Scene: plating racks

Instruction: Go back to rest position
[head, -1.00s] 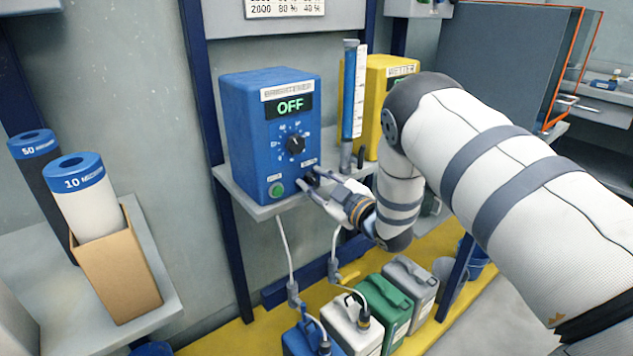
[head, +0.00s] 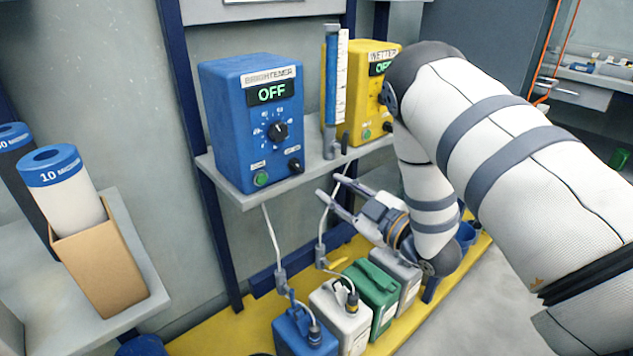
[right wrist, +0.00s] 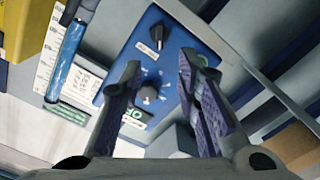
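My right gripper (head: 329,190) is open and empty, below and in front of the shelf edge. Its two fingers also show apart in the right wrist view (right wrist: 160,80), with nothing between them. The blue brightener box (head: 230,135) stands on the shelf above and left of the gripper. Its display reads OFF. A dial, a green button and a black knob are on its front, and the gripper is clear of them. The box shows behind the fingers in the right wrist view (right wrist: 130,60). My left gripper is not in view.
A yellow box (head: 355,115) and a blue tube with a scale (head: 331,85) stand right of the blue box. The shelf (head: 255,198) overhangs the gripper. Several canisters, including a green one (head: 372,290), stand below. A cardboard holder (head: 100,265) is at left.

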